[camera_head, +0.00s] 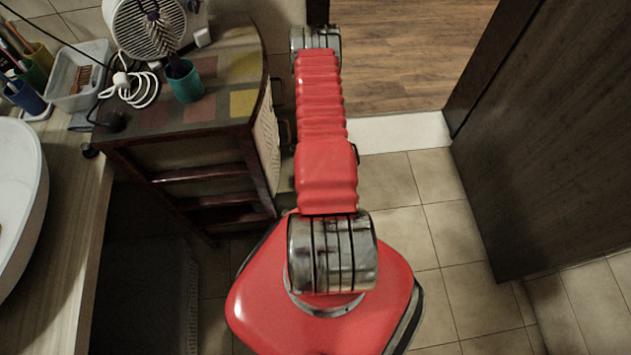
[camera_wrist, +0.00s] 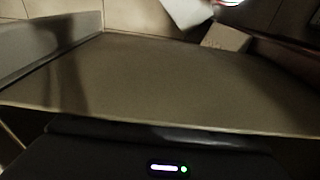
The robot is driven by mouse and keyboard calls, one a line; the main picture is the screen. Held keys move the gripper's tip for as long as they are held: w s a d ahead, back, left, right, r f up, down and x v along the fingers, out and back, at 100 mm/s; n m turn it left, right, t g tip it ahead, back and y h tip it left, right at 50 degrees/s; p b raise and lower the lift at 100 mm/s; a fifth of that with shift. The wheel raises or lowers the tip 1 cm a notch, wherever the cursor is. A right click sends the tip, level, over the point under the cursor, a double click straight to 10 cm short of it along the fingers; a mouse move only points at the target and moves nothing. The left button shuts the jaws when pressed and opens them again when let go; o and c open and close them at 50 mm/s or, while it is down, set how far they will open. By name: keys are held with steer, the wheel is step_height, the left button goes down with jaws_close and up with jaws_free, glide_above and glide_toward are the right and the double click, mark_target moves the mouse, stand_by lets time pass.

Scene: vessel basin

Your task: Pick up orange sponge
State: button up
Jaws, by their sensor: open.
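No orange sponge can be made out for certain in either view. A small orange-brown item (camera_head: 82,78) lies in the white basket (camera_head: 62,100) on the counter at the upper left of the head view; I cannot tell whether it is a sponge. The dark body of my gripper (camera_wrist: 160,148), with a small lit strip, spans the bottom of the wrist view. Its jaws are open and hold nothing that I can see; the fingertips do not show clearly. In the head view my arm reaches away and hides my gripper.
A wooden cabinet (camera_head: 215,140) carries a fan (camera_head: 145,25), a teal cup (camera_head: 185,82) and a white cable. A white basin (camera_head: 18,200) stands at left. A dark door (camera_head: 555,130) is at right. The tiled floor (camera_head: 470,270) is clear. A broad flat panel (camera_wrist: 150,85) fills the wrist view.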

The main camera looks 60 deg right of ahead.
steer(key=shift+c, duration=0.4)
steer(key=c, duration=0.8)
steer(key=shift+r, duration=0.15)
